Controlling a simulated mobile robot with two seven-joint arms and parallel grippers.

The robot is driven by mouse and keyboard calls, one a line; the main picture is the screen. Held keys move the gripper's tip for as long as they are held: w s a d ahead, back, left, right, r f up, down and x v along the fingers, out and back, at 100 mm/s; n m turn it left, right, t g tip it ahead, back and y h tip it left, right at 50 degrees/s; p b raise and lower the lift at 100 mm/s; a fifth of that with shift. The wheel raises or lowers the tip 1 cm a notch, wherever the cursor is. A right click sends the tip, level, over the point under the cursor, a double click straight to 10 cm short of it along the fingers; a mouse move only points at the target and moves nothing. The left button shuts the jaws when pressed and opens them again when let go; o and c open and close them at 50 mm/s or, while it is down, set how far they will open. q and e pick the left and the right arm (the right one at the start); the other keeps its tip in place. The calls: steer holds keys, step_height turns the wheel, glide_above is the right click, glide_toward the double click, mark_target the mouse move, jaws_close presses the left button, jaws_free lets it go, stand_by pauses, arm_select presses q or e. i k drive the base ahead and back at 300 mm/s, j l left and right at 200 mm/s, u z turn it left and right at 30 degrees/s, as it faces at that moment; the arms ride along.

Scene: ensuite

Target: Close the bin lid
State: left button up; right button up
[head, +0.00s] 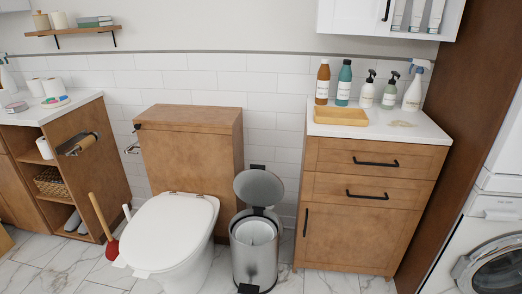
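A round metal pedal bin (254,262) stands on the floor between the toilet and the wooden cabinet. Its grey lid (259,187) is open, tilted up at the back of the bin. A white inner liner (255,231) shows in the bin's opening. A dark pedal (248,288) is at its front base. Neither of my grippers shows in the head view.
A white toilet (175,232) stands close to the bin's left. A wooden cabinet (365,205) with bottles on top stands to its right. A red plunger (108,245) is left of the toilet. Tiled floor (325,281) is clear before the cabinet. A washing machine (490,255) is at far right.

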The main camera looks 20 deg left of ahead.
mark_target(257, 186)
steer(key=i+l+u, duration=0.1)
steer(key=i, duration=0.45)
steer(key=i+l+u, duration=0.1)
steer(key=i, duration=0.4)
steer(key=i+l, duration=0.2)
steer(key=i, duration=0.3)
steer(key=j+u, duration=0.05)
